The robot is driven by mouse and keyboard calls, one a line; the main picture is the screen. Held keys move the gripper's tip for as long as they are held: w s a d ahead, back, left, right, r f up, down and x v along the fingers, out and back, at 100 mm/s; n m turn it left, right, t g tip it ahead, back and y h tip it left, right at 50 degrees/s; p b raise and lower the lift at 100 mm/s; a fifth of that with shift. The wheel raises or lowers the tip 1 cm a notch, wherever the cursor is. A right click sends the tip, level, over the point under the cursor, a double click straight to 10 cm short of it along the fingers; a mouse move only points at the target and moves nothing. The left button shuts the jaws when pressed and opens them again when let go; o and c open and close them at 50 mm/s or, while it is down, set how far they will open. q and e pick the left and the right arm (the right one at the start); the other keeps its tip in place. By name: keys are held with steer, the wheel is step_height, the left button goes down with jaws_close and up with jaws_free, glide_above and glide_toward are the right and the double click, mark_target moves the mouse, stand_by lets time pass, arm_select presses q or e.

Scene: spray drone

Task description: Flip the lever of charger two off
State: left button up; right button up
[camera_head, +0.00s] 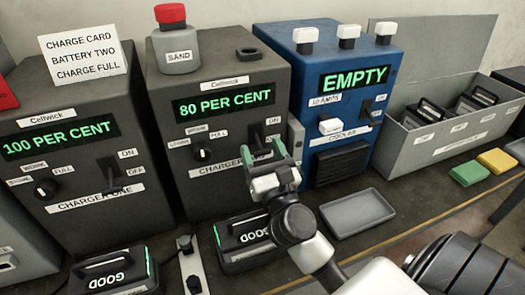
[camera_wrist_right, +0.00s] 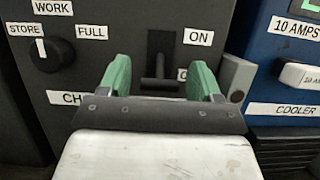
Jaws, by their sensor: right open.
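Charger two (camera_head: 190,160) is the dark grey box in the middle, with a green "80 PER CENT" display. Its black lever (camera_head: 257,137) stands in a slot beside the "ON" label; it also shows in the wrist view (camera_wrist_right: 158,72). The lower label beside the slot is mostly hidden by a finger. My right gripper (camera_head: 264,152) is open in front of the charger's face. In the wrist view its green fingertips (camera_wrist_right: 161,78) stand left and right of the lever's lower end, with gaps on both sides. I cannot tell the depth between them. My left gripper is not in view.
Charger one (camera_head: 75,140) stands to the left, the blue cooler box (camera_head: 345,75) to the right. A battery (camera_head: 245,238) sits below charger two. An empty grey tray (camera_head: 357,212) lies on the bench at right. A grey bin (camera_head: 440,135) holds several dark batteries.

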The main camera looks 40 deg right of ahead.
steer(key=s+a+p, duration=0.1)
steer(key=s+a, duration=0.2)
steer(key=s, duration=0.9)
steer(key=shift+s+f, duration=0.2)
steer(key=shift+s, duration=0.2)
stand_by(0.5)
